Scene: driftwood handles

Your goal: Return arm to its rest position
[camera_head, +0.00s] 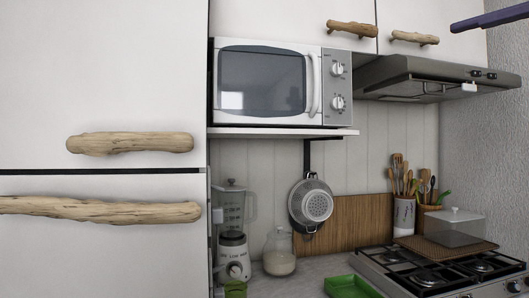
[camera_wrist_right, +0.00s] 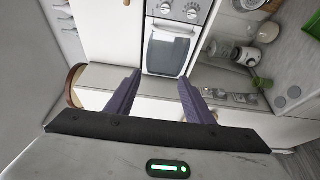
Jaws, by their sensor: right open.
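My right gripper (camera_wrist_right: 157,88) is open in the right wrist view, with its two dark purple fingers spread and nothing between them. A purple finger of it (camera_head: 490,20) also shows at the upper right edge of the head view, in front of the upper cupboard and apart from the driftwood handles. The rest of my right arm is out of the head view. My left gripper is in neither view.
A tall white cupboard with driftwood handles (camera_head: 130,143) fills the left. The microwave (camera_head: 265,82) sits on a shelf beside the range hood (camera_head: 430,78). Below stand a blender (camera_head: 233,235), a glass jar (camera_head: 279,252), a utensil pot (camera_head: 404,215) and the stove (camera_head: 400,272).

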